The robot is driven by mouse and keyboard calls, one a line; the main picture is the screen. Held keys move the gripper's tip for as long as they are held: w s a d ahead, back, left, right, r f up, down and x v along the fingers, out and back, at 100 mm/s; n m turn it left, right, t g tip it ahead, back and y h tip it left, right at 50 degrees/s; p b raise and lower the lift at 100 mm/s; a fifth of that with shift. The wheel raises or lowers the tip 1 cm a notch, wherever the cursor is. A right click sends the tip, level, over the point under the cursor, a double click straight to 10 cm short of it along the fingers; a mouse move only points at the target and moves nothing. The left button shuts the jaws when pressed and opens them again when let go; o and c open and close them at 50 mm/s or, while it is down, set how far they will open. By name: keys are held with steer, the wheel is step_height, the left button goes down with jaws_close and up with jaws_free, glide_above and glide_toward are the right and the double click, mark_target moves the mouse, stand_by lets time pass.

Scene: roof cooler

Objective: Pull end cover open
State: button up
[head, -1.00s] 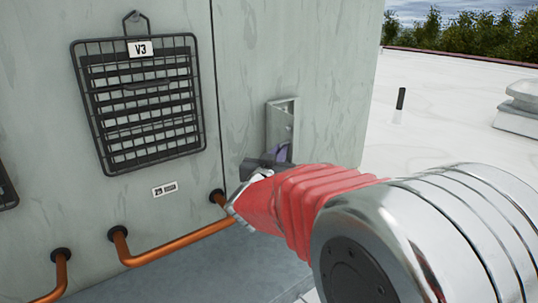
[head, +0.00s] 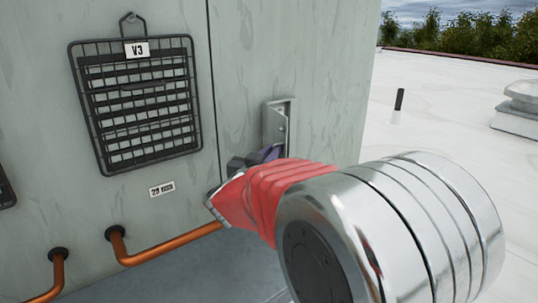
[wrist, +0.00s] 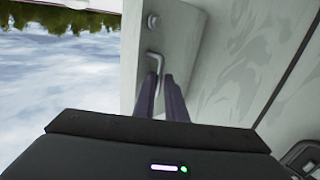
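The end cover (head: 335,90) is the grey-green metal panel on the right end of the cooler. It carries a narrow upright metal plate (head: 280,117), which also shows in the wrist view (wrist: 180,35). A thin bent metal handle (wrist: 154,57) stands out from the plate in the wrist view. My gripper (head: 277,151) is at the plate's lower end, with its dark purple fingers (wrist: 160,77) close together and the handle's end between the tips. It looks shut on the handle. My arm hides the lower part of the cover. No open gap at the cover shows.
A black wire grille marked V3 (head: 140,105) hangs left of the cover seam. Orange pipes (head: 170,243) leave the wall low at the left. The white roof (head: 450,130) is open at the right, with a short dark post (head: 399,99) and a vent (head: 518,110).

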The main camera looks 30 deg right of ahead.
steer(key=o, duration=0.3)
steer(key=shift+r, duration=0.2)
steer(key=shift+d, duration=0.1)
steer(key=v, duration=1.4)
steer(key=shift+f, duration=0.25)
steer(key=shift+w, duration=0.15)
